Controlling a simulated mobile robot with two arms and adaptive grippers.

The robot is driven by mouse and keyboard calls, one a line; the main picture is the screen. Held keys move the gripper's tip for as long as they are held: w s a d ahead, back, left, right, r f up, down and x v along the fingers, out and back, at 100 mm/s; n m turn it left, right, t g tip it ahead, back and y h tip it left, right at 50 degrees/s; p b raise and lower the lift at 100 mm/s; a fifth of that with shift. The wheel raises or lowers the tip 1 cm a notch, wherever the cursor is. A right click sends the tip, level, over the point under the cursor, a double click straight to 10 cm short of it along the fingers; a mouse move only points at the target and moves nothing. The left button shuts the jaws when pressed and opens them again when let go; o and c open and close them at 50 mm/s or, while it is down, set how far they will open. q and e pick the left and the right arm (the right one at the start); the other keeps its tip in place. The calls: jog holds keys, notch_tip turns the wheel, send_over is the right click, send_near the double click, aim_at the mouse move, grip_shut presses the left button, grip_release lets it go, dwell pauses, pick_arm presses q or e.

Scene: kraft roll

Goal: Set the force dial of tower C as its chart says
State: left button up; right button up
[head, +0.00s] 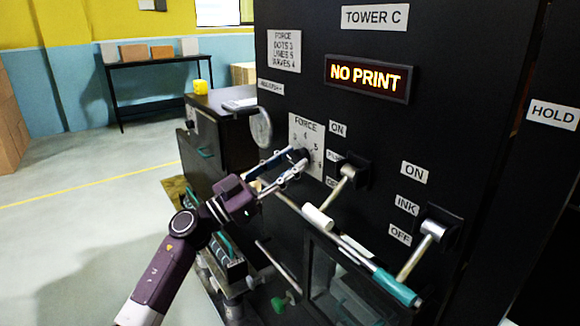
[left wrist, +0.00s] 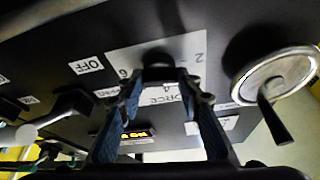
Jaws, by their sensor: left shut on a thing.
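The force dial's dark knob (head: 299,156) sits on a white FORCE plate (head: 312,135) with numbers, on the black front of the TOWER C (head: 375,17) machine. My left gripper (head: 294,160) reaches in from the left and is shut on the knob. In the left wrist view the knob (left wrist: 158,60) is between the fingertips, with numbers 2, 4 and 6 around it. Which number it points at cannot be told. The chart (head: 284,51) reads FORCE, DOTS 3, LINES 5, WAVES 4. A small label (head: 270,87) below it is not clearly readable. My right gripper is not in view.
A lit display (head: 368,78) reads NO PRINT. Right of the dial are a lever (head: 347,172) and an INK lever (head: 433,229), both with ON/OFF labels. A round metal wheel (head: 261,128) sticks out left of the dial. A bar with a teal handle (head: 397,288) runs below.

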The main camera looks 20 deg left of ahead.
pick_arm(q)
jog(key=m+g+b, duration=0.1)
jog(key=m+g, duration=0.1)
jog(key=m, duration=0.2)
jog(key=m+g+h+b, duration=0.1)
jog(key=m+g, duration=0.1)
jog(key=m, duration=0.3)
jog(key=m+g+h+b, duration=0.1)
jog(key=m+g, duration=0.1)
jog(key=m, duration=0.3)
jog(key=shift+w+a+r, duration=0.1)
jog(key=shift+a+r, duration=0.05)
jog(key=shift+a, duration=0.05)
jog(key=m+g+y, duration=0.1)
jog(key=m, duration=0.3)
jog(key=shift+r, duration=0.1)
jog(key=m+g+y, duration=0.1)
jog(key=m, duration=0.2)
jog(key=shift+r, duration=0.1)
jog(key=m+y, duration=0.1)
jog(key=m, duration=0.1)
jog(key=shift+m+p, duration=0.3)
jog(key=shift+p, duration=0.1)
jog(key=shift+d+m+y, duration=0.1)
jog(key=shift+m+y, duration=0.8)
jog(key=shift+m, duration=0.5)
